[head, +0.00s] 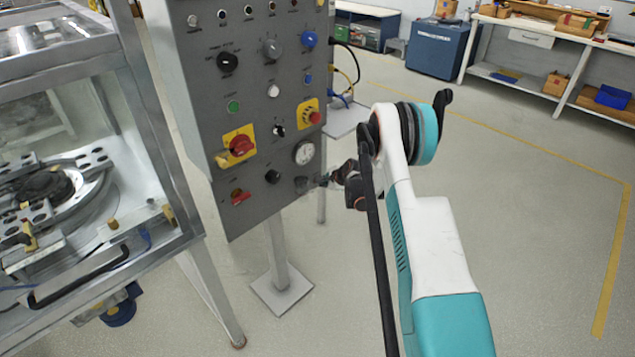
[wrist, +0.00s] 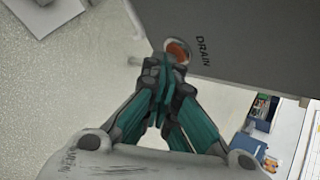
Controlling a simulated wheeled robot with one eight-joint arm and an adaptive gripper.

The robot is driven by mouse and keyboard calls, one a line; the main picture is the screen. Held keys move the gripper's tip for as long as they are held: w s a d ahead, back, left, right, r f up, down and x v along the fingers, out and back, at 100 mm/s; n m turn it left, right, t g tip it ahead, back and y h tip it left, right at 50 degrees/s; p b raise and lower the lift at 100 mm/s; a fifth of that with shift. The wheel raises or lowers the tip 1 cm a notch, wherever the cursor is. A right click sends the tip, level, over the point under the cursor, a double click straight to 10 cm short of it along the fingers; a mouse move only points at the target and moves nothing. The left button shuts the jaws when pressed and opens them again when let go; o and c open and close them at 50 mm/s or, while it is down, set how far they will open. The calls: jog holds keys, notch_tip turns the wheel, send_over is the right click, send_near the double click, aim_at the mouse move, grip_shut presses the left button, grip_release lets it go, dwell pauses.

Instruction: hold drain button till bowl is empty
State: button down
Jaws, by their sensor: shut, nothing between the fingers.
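The drain button (wrist: 178,51) is orange-red inside a silver ring, beside the word DRAIN on the grey panel in the wrist view. My gripper (wrist: 167,71) is shut and empty, its fingertips at the button's lower edge in that view. I cannot tell whether they touch or press it. In the head view my gripper (head: 326,180) is at the lower right of the control panel (head: 215,120), and the button cannot be made out clearly. A round dark fixture (head: 38,190) sits inside the glazed cabinet at left. I cannot tell whether it is the bowl or what it holds.
Other controls crowd the panel, including a red knob on a yellow plate (head: 239,145), a gauge (head: 304,152) and a red switch (head: 241,197). The glazed cabinet (head: 150,150) stands close at left. Open floor (head: 540,230) lies to the right, with workbenches behind.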

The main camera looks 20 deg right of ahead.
jog(key=shift+s, duration=0.1)
jog(key=shift+s+d, duration=0.3)
jog(key=shift+s, duration=0.4)
jog(key=s, duration=0.1)
jog(key=s+d, duration=0.1)
jog(key=s, duration=0.2)
jog(key=shift+s+d, duration=0.3)
jog(key=shift+s, duration=0.05)
dwell(0.4)
